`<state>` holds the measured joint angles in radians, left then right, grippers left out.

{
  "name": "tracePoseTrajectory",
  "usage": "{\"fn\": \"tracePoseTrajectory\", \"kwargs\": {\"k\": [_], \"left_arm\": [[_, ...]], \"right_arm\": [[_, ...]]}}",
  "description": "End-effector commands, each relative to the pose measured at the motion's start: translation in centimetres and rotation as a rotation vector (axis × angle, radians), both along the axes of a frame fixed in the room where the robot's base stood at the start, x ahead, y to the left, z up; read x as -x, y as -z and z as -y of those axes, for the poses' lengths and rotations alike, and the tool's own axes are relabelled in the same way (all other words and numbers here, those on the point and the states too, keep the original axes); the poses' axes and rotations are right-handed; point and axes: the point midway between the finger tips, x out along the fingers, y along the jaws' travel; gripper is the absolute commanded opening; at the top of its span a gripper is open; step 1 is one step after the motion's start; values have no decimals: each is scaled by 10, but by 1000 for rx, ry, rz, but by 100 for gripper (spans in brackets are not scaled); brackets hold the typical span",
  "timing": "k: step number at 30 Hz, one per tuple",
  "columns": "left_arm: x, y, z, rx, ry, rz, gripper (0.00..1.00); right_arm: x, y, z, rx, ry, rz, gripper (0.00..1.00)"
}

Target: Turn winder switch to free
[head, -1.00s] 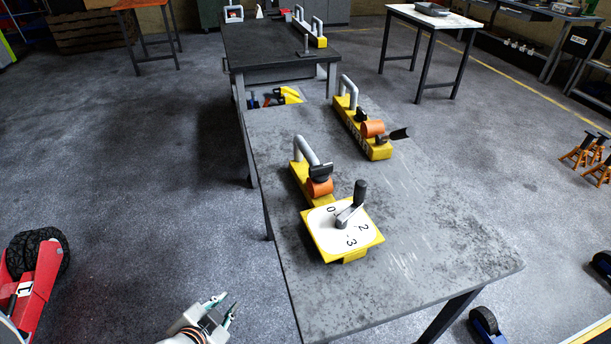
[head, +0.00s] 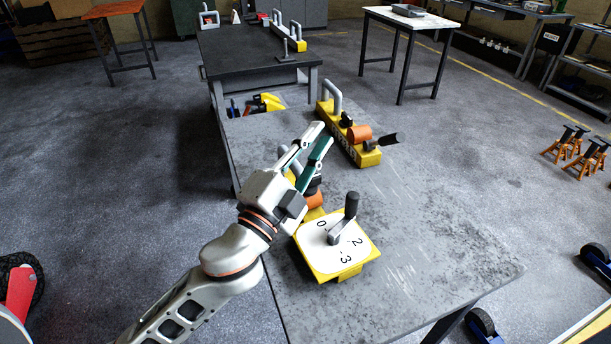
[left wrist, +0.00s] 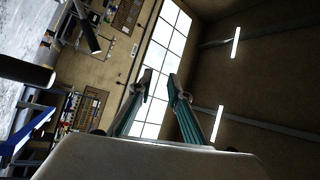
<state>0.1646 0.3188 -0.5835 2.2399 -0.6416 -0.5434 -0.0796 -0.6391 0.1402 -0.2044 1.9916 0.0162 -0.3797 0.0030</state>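A yellow device with a white dial plate (head: 325,248) marked 0, 2 and 3 sits on the near grey table. A dark crank-like handle (head: 344,219) stands on the dial, its base near the middle. Behind it are an orange cylinder (head: 313,201) and a dark part, partly hidden by my left gripper. I cannot tell which part is the winder switch. My left gripper (head: 319,136) is raised over the back-left of this device, fingers pointing away and up. In the left wrist view the fingertips (left wrist: 160,78) are apart with nothing between them. My right gripper is not in view.
A second yellow device with an orange cylinder (head: 358,133) stands farther back on the same grey table (head: 440,240). The table's right side is clear. A dark table (head: 250,50) stands behind. Orange jack stands (head: 570,142) are on the floor at the right.

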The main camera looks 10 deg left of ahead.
Motion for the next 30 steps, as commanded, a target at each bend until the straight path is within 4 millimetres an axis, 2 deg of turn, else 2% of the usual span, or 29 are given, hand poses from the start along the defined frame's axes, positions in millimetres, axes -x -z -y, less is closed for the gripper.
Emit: {"fn": "tracePoseTrajectory", "kwargs": {"k": [1, 3, 7, 11, 13, 16, 19, 23, 26, 30], "left_arm": [[3, -25, 24, -43, 67, 94, 18], [14, -52, 57, -111, 164, 217, 18], [45, -83, 115, -260, 347, 429, 18], [77, -88, 161, -443, 524, 609, 18], [93, -80, 180, -555, 618, 691, 18], [109, -59, 197, -731, 745, 786, 18], [115, -29, 202, -924, 862, 851, 18], [105, 13, 187, -1197, 996, 882, 18], [86, 42, 160, -1417, 1078, 860, 18], [46, 68, 102, -1724, 1158, 753, 18]], "right_arm": [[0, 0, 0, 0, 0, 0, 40], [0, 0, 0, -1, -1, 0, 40], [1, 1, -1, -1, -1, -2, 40], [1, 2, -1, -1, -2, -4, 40], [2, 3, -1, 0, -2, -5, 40], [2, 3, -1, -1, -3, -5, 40], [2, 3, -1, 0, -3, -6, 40], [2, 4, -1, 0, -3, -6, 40], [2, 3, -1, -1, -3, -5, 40], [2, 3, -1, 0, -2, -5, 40]]}}
